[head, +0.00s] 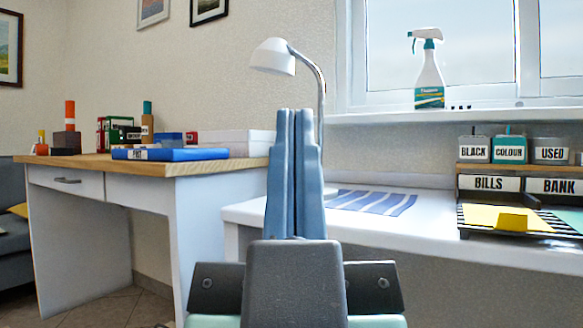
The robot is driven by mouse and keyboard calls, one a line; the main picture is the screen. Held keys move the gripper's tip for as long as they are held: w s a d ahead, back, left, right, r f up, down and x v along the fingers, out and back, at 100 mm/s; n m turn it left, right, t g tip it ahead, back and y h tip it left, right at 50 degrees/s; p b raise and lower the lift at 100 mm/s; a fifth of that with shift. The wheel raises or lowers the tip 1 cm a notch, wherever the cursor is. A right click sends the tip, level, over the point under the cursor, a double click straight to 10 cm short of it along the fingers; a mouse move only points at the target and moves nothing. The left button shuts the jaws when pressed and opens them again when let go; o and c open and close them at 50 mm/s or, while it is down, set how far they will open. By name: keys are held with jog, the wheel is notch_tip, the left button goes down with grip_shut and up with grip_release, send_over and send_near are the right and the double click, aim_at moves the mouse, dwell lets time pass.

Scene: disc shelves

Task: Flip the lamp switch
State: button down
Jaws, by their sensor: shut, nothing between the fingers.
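A lamp (272,57) with a white shade and a curved silver neck stands behind my gripper. Its shade hangs at the upper left of the gripper, and its neck runs down behind the fingers. The lamp's base and its switch are hidden or cannot be made out. My gripper (295,112) points up in the middle of the view, with its two blue fingers shut together and nothing between them.
The wooden-topped desk (235,168) at left bears a blue box (170,154), a white box (235,136) and several small items. The white table (400,235) at right bears a striped cloth (370,202) and labelled trays (489,184). A spray bottle (430,80) stands on the windowsill.

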notch_tip(320, 180, up, 29)
jog(key=p, duration=2.7)
jog(key=shift+r, duration=0.15)
